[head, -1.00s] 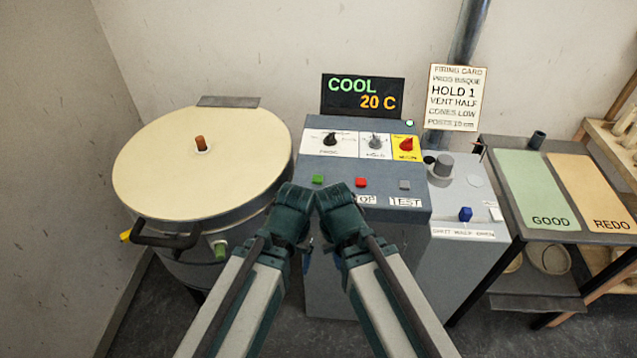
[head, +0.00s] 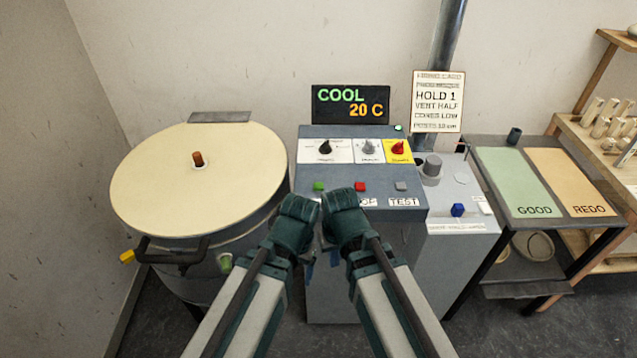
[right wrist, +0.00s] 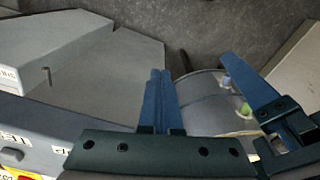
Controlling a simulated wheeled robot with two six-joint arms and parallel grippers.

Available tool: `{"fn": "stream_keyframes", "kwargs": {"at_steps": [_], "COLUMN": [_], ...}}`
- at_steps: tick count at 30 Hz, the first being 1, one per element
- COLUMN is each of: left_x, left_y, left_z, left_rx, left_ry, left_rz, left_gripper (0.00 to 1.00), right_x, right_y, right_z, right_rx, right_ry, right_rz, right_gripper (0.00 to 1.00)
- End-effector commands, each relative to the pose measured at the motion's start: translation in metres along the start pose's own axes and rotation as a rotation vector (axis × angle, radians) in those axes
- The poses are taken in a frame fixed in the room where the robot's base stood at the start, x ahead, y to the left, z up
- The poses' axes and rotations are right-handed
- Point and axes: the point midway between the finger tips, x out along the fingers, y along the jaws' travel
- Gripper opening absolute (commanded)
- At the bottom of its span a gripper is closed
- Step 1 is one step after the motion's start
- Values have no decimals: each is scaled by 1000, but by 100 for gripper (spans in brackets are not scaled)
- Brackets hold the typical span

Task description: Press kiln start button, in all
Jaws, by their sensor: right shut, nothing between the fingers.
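The kiln control box (head: 309,226) stands in the middle of the head view. On its sloped panel are a green button (head: 319,186), a red button (head: 360,187) and a grey button (head: 401,186). The label below the green button is hidden by my arms. The display (head: 350,104) reads COOL, 20 C. My right gripper (head: 336,258) points down in front of the box, below the buttons. In the right wrist view its blue fingers (right wrist: 159,100) are together and empty. My left gripper (head: 307,268) hangs beside it, its fingers mostly hidden.
The round kiln (head: 195,180) with a cream lid stands at left, its black handle (head: 170,250) jutting forward. Right of the box are a grey vent unit (head: 455,250) with a blue switch (head: 457,210) and a table with GOOD (head: 515,180) and REDO (head: 570,180) mats.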

Motion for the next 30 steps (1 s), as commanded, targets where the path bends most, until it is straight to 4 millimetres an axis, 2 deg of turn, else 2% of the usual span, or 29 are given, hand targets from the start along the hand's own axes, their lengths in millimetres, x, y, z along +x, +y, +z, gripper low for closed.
{"fn": "stream_keyframes", "kwargs": {"at_steps": [8, 15, 21, 25, 30], "left_x": [-28, -62, -83, -91, -96], "left_y": [-3, -6, -8, -9, -9], "left_z": [2, 4, 5, 5, 6], "left_rx": [0, 1, 2, 2, 2], "left_ry": [0, 0, 0, 0, 0], "left_rz": [0, 0, 0, 0, 0], "left_gripper": [81, 81, 81, 81, 81], "right_x": [-30, -78, -118, -136, -148], "right_y": [-4, 0, 12, 20, 26], "right_z": [-57, -136, -190, -213, -227], "right_rx": [79, 216, 332, 388, 427], "right_ry": [142, 348, 501, 567, 614], "right_rz": [-102, -246, -347, -390, -419], "right_gripper": [0, 0, 0, 0, 0]}}
